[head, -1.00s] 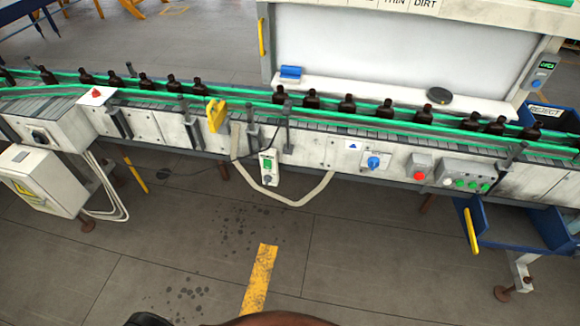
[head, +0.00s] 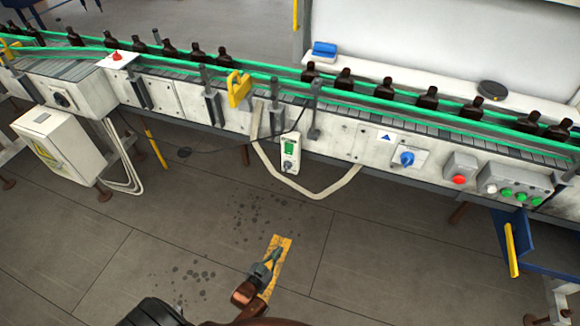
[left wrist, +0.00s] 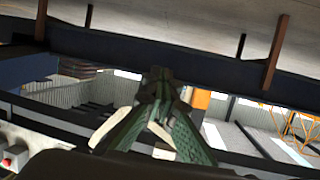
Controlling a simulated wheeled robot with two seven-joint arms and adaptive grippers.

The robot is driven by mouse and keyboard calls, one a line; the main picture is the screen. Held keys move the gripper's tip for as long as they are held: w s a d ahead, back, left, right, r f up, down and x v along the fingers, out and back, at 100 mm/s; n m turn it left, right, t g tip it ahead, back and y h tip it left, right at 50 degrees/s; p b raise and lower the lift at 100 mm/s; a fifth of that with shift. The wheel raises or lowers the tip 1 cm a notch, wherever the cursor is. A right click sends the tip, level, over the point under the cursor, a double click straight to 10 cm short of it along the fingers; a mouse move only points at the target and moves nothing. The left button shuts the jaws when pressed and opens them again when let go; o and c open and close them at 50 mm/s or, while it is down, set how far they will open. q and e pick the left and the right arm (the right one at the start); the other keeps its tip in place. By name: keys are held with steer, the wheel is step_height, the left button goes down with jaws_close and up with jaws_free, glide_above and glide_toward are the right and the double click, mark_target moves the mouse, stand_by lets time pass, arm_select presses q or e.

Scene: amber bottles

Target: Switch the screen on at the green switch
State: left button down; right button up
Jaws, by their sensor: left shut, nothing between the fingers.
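A white box (head: 290,152) with a green face at its top and a dark knob below hangs on the conveyor's front, left of centre. Several green buttons (head: 521,195) sit on a grey panel at the right. I cannot tell for certain which one is the green switch. A large white screen panel (head: 450,40) stands behind the conveyor and looks plain. My left gripper (head: 275,254) is shut and empty, low over the floor and well below the white box. In the left wrist view its fingers (left wrist: 158,82) are together. My right gripper is not in view.
The conveyor (head: 350,140) with green rails carries several amber bottles (head: 428,98). A blue knob (head: 406,158) and a red button (head: 459,179) are on its front. A loose cable loop (head: 318,193) hangs below the white box. A blue bin (head: 520,235) juts out at the right. The floor in front is free.

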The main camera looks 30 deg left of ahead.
mark_target(289, 152)
arm_select(q)
steer(key=w+a+r+n+t+y+b, duration=0.1)
steer(key=w+a+r+t+b, duration=0.2)
steer(key=r, duration=0.4)
steer(key=w+r+t+y+b, duration=0.1)
steer(key=w+r+t, duration=0.2)
steer(key=w+r, duration=0.4)
step_height(289, 152, up, 16)
steer(key=s+a+n+t+y+b, duration=0.1)
steer(key=s+a+t+y+b, duration=0.1)
steer(key=a+t+y, duration=0.1)
steer(key=shift+n+t, duration=0.3)
steer(key=shift+t, duration=0.3)
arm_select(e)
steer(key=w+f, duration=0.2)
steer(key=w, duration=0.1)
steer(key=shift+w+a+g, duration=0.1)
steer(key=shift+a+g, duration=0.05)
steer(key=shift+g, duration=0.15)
arm_select(q)
steer(key=shift+w+r, duration=0.1)
